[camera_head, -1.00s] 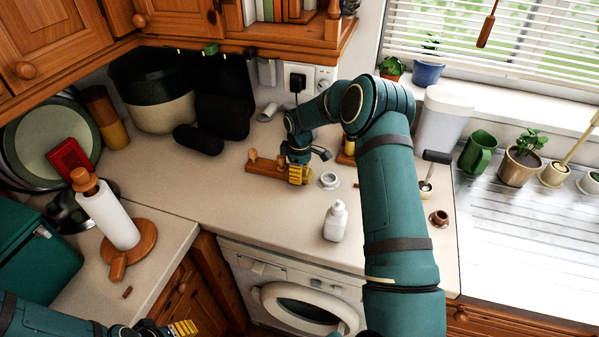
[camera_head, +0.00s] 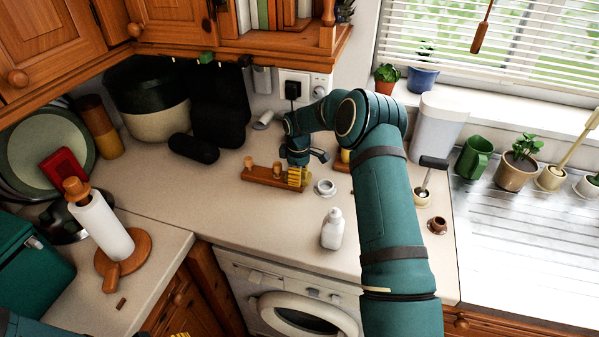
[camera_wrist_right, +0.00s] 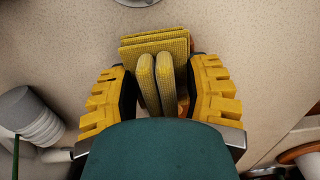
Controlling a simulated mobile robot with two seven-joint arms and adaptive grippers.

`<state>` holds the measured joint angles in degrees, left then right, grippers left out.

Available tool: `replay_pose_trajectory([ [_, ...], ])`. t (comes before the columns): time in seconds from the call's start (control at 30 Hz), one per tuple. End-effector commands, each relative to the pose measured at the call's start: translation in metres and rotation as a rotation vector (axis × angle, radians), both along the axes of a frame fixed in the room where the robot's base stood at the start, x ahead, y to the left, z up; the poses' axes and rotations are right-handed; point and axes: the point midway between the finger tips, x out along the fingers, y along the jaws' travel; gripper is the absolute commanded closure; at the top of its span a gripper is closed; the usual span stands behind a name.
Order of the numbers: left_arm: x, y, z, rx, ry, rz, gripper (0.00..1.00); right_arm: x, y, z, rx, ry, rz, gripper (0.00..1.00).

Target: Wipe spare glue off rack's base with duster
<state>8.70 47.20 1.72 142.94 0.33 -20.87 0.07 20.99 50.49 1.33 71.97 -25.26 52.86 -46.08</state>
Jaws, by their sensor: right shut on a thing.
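The rack's wooden base (camera_head: 262,178) lies on the counter in the head view, with short pegs standing on it. My right gripper (camera_head: 297,177) points down at the base's right end. In the right wrist view my right gripper (camera_wrist_right: 160,85) is shut on the duster (camera_wrist_right: 155,47), a folded yellow textured cloth. The fingers and palm hide part of the duster, and whether it touches the base is unclear. No glue can be made out. Only a yellow bit of my left gripper (camera_head: 180,335) shows at the bottom edge.
A white bottle (camera_head: 332,229) and a small white ring-shaped thing (camera_head: 325,188) stand near the right gripper. A black cylinder (camera_head: 194,148) lies behind left. A paper-towel holder (camera_head: 103,228) stands at left.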

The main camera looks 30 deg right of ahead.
Motion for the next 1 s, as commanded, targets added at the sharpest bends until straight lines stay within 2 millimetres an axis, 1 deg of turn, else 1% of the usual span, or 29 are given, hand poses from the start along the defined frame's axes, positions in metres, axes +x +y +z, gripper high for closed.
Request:
replay_pose_trajectory([
  [0.03, 0.000, 0.000, -0.001, 0.000, 0.000, 0.000, 0.47, -0.007, 0.007, -0.003, 0.004, 0.010, 0.005, 0.92],
  [0.2, 0.000, 0.000, -0.001, 0.000, 0.000, 0.000, 0.47, -0.016, 0.018, -0.004, 0.004, 0.010, 0.003, 0.92],
  [0.63, 0.000, 0.000, 0.000, 0.000, 0.000, 0.000, 0.47, -0.017, 0.020, -0.001, 0.006, 0.010, 0.002, 0.92],
  [0.77, 0.000, 0.000, 0.006, 0.000, 0.000, 0.000, 0.47, -0.016, 0.020, 0.010, 0.005, 0.008, 0.002, 0.93],
  [1.0, 0.000, 0.000, 0.021, 0.000, 0.000, 0.000, 0.47, -0.015, 0.019, 0.038, 0.004, 0.005, 0.001, 0.93],
])
